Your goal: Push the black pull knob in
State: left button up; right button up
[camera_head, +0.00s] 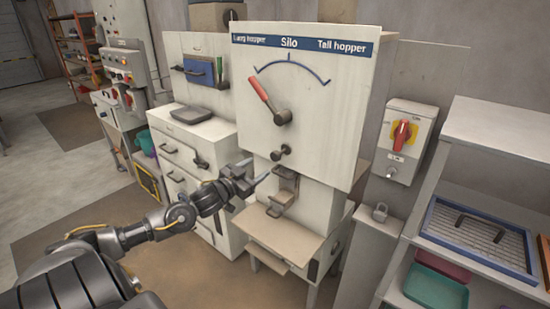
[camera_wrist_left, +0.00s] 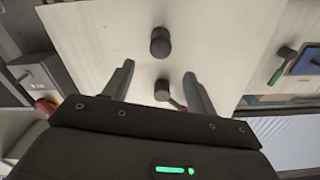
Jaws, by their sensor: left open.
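The black pull knob (camera_head: 281,153) sticks out of the lower part of the white Silo panel (camera_head: 335,120), below the red-handled lever (camera_head: 264,98). My left gripper (camera_head: 258,169) is open and empty, in front of the panel, a little left of and below the knob in the head view. The left wrist view looks upside down at the panel. There the knob (camera_wrist_left: 160,42) shows beyond the two spread fingers (camera_wrist_left: 158,82), apart from them. The lever's dark hub (camera_wrist_left: 162,90) shows between the fingers. My right gripper is not in view.
Below the knob are a metal spout (camera_head: 284,190) and a beige shelf (camera_head: 275,238). A red and yellow switch box (camera_head: 405,140) is at the right. A white drawer cabinet (camera_head: 190,150) stands at the left. A rack with trays (camera_head: 480,240) is at the far right.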

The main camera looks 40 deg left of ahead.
aim_at(273, 157)
pick_arm(q)
jog(key=w+p, duration=0.2)
jog(key=w, duration=0.7)
jog(key=shift+w+a, duration=0.15)
jog(key=shift+a, duration=0.05)
jog(key=shift+w+p, duration=0.3)
jog(key=shift+w, duration=0.5)
jog(key=shift+f, duration=0.1)
